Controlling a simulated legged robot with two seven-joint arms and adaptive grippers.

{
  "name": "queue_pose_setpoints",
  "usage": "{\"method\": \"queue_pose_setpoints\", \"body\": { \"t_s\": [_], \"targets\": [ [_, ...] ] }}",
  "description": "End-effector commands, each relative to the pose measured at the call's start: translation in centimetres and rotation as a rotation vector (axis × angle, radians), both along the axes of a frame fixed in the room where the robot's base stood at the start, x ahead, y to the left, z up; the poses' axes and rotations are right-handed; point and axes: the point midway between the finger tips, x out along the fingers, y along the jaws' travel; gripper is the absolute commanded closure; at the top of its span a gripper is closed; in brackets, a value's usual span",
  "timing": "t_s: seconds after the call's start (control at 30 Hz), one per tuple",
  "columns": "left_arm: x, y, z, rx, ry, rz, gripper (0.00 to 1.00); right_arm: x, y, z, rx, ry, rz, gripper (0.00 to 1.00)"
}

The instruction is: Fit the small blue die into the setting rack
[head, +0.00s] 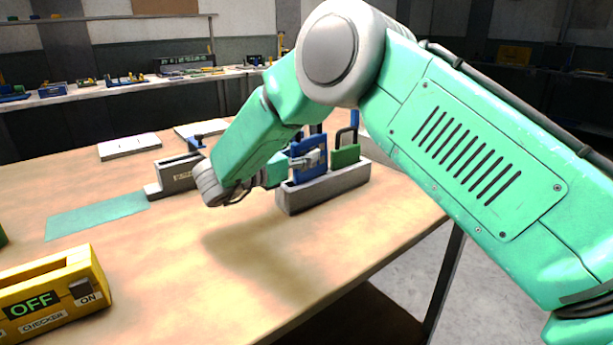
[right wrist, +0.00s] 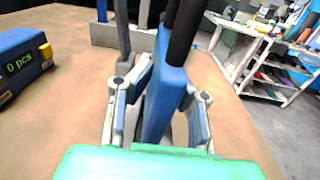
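A blue die (head: 309,162) with a dark handle stands upright at the grey rack (head: 325,192). Its lower edge meets the rack's top edge in the head view, and I cannot tell whether it sits in a slot. My right gripper (head: 312,158) is at this die. In the right wrist view the blue die (right wrist: 166,98) stands between the two fingers of my right gripper (right wrist: 163,103), which look closed on its sides. The rack (right wrist: 120,36) shows beyond the die there. The die's lower end is hidden. My left gripper is in neither view.
A green die (head: 346,155) stands in the rack beside the blue one. A grey labelled block (head: 175,175) and a green mat (head: 97,215) lie left of it. A yellow checker box (head: 52,295) is at front left. A blue counter (right wrist: 22,66) reads 0 pcs.

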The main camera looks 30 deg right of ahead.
Motion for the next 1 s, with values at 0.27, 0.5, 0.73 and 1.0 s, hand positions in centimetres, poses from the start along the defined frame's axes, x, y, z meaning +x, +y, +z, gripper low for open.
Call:
{"method": "queue_pose_setpoints", "body": {
  "t_s": [0.27,0.5,0.73,1.0],
  "targets": [
    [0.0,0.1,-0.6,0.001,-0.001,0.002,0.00,-0.1,0.1,-4.8,0.018,0.025,0.000,1.00],
    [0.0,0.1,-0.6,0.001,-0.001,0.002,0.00,-0.2,-0.6,-5.5,0.026,0.027,-0.002,0.83],
    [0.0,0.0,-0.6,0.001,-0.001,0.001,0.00,-0.2,-0.5,-5.2,0.021,0.024,-0.002,0.65],
    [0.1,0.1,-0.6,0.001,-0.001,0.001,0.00,-0.2,0.3,-4.9,0.015,0.022,0.000,0.65]
  ]
}}
